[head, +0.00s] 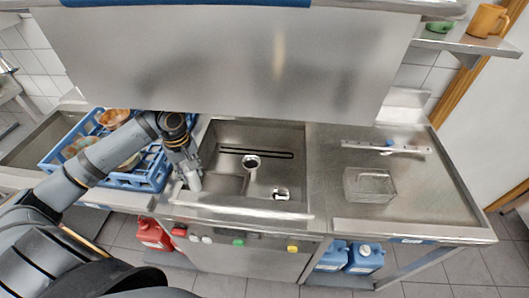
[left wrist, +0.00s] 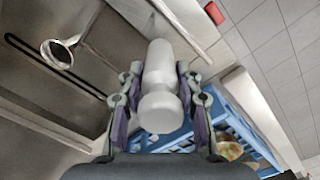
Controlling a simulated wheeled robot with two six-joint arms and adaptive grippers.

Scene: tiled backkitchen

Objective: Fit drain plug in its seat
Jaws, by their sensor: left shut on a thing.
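My left gripper (head: 188,172) is shut on a pale grey-white plug (head: 192,182), a thick cylinder with a wider rounded end. In the left wrist view the plug (left wrist: 160,75) sits between both fingers of the gripper (left wrist: 160,100). I hold it above the left front part of the sink basin (head: 225,135). A round metal ring (head: 251,162), which looks like the seat, stands in the basin to the right, apart from the plug. It also shows in the left wrist view (left wrist: 47,53). My right gripper is out of view.
A blue crate (head: 150,178) with dishes stands left of the basin. A small shiny metal piece (head: 281,193) is near the basin's front right. A wire basket (head: 370,185) rests on the right counter. The raised steel hood (head: 220,60) hangs above.

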